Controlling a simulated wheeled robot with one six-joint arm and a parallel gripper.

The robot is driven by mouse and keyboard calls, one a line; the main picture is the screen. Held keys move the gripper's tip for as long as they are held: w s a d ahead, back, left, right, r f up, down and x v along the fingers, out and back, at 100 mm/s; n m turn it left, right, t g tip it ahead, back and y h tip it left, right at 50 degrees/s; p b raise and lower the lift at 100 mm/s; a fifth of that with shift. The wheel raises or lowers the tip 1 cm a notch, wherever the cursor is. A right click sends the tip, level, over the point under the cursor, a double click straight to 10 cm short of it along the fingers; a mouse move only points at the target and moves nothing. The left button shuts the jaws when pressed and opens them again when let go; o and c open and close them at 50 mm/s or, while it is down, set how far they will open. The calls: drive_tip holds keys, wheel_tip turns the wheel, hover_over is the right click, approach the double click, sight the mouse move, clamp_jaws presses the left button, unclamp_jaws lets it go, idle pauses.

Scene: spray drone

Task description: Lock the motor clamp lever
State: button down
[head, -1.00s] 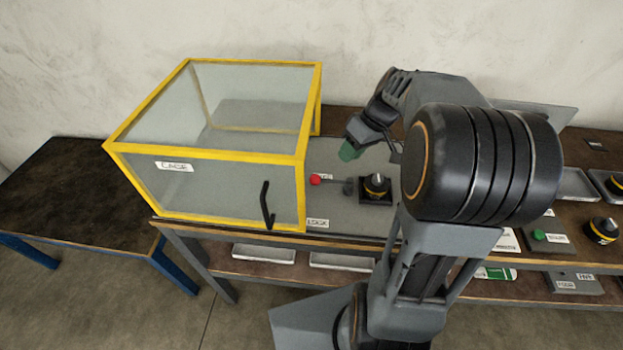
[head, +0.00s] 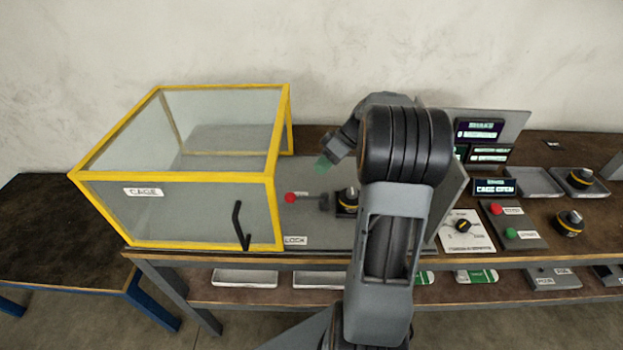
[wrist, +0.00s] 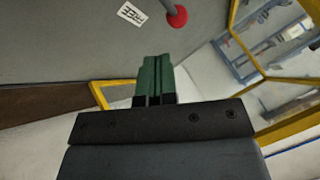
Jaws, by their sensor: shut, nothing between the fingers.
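The motor clamp lever ends in a red ball knob (head: 290,198) on a grey rod that points left from its pivot. A black motor (head: 347,200) with a yellow ring sits in the clamp at the lever's right end. A LOCK label (head: 295,240) lies in front of the lever on the grey plate. My gripper (head: 322,163), with green fingertips, is shut and empty, above and behind the lever, apart from it. In the wrist view the green fingers (wrist: 154,78) are together, and the red knob (wrist: 177,16) shows above them, beside a FREE label (wrist: 131,13).
The yellow-framed cage (head: 180,215) stands just left of the lever, its black handle (head: 238,225) at the front. Right of my arm are a panel with red and green buttons (head: 512,234), a dial card (head: 463,229) and display screens.

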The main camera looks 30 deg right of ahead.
sight(305, 198)
drive_tip(key=x, duration=0.9)
drive_tip(key=shift+a+f+p, duration=0.15)
drive_tip(key=shift+a+p, duration=0.05)
drive_tip(key=shift+p, duration=0.1)
